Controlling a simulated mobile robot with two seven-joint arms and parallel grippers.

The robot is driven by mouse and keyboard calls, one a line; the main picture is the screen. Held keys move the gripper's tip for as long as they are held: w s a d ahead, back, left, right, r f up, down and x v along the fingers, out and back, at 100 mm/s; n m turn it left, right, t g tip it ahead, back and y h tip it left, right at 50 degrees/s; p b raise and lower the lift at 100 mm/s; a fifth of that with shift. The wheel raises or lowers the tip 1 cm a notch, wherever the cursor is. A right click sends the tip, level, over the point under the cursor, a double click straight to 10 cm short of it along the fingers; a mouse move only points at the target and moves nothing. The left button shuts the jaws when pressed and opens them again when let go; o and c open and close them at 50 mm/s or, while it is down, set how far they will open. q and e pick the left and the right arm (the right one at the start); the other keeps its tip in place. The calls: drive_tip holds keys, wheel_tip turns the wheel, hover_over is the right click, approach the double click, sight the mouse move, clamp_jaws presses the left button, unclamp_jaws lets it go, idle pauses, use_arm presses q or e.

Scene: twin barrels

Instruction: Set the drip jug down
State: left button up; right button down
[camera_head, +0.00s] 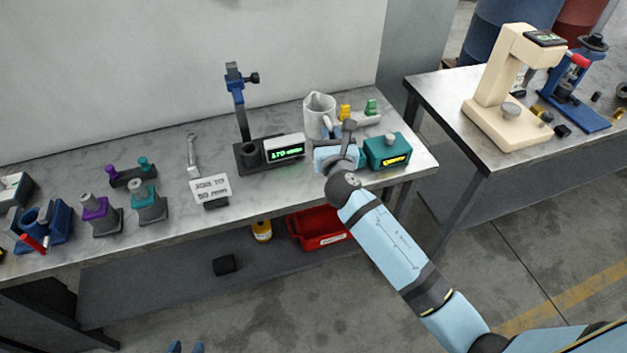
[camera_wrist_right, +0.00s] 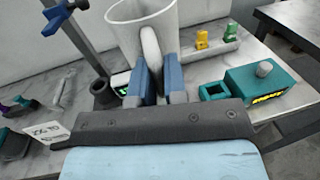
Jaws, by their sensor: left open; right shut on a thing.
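The drip jug (camera_head: 317,115) is a white-grey open-topped jug, upright at the back right of the near bench. It also shows in the right wrist view (camera_wrist_right: 128,32), where its open rim is at the top. My right gripper (camera_head: 338,131) is shut on its handle (camera_wrist_right: 151,48), with the blue fingers on either side of it in the right wrist view (camera_wrist_right: 160,82). The jug's base is partly hidden, so I cannot tell whether it touches the bench. My left gripper (camera_head: 185,347) is open and empty at the bottom edge of the head view, far from the jug.
A stand with a green readout (camera_head: 285,148) is left of the jug. A teal box (camera_head: 386,152) is to the right. A tray with yellow and green pieces (camera_head: 368,119) lies behind. A card (camera_head: 211,188) stands further left. Bare bench (camera_head: 290,118) shows beside the jug.

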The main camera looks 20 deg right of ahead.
drive_tip(key=shift+f+b, duration=2.8)
drive_tip(key=shift+f, duration=5.85)
drive_tip(key=shift+f, duration=0.2)
drive_tip(key=c, duration=1.2)
unclamp_jaws()
drive_tip(key=shift+o, duration=0.2)
drive_tip(key=shift+r, duration=0.15)
